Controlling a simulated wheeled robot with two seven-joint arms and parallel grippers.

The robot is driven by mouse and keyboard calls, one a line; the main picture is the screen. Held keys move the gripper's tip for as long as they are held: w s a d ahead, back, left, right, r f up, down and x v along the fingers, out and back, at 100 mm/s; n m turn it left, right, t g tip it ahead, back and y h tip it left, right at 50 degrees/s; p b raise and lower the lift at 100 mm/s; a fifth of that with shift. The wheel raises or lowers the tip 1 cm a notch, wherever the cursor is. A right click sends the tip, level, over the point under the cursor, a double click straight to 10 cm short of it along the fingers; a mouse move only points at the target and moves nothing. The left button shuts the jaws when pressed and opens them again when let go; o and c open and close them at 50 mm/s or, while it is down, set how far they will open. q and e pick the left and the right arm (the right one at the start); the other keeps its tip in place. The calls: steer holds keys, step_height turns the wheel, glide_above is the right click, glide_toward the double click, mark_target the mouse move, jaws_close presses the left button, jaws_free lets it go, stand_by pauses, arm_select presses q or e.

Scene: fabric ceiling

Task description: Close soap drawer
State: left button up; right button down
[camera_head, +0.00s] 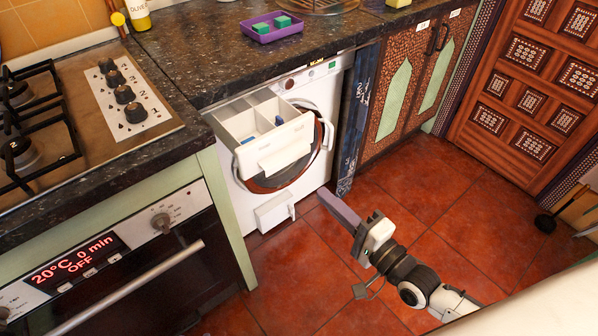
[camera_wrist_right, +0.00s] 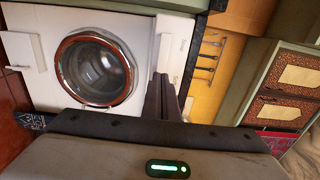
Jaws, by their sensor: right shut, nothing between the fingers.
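The soap drawer (camera_head: 286,149) is a white drawer pulled out from the top of the white washing machine (camera_head: 325,91). Its open compartments hold small blue pieces. My right gripper (camera_head: 328,199) is shut and empty, in front of the machine, lower and to the right of the drawer front and apart from it. In the right wrist view the shut fingers (camera_wrist_right: 162,98) point toward the machine (camera_wrist_right: 135,40), beside its round door (camera_wrist_right: 95,68). My left gripper is not in view.
A small white flap (camera_head: 274,212) stands open low on the machine. The dark countertop (camera_head: 200,60) overhangs it, with a purple tray (camera_head: 272,30) on top. The oven (camera_head: 120,265) is at left. Red tiled floor (camera_head: 400,205) is open at right.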

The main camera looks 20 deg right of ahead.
mark_target(290, 163)
steer(key=x, duration=1)
steer(key=shift+w+f, duration=0.1)
steer(key=shift+w, duration=0.1)
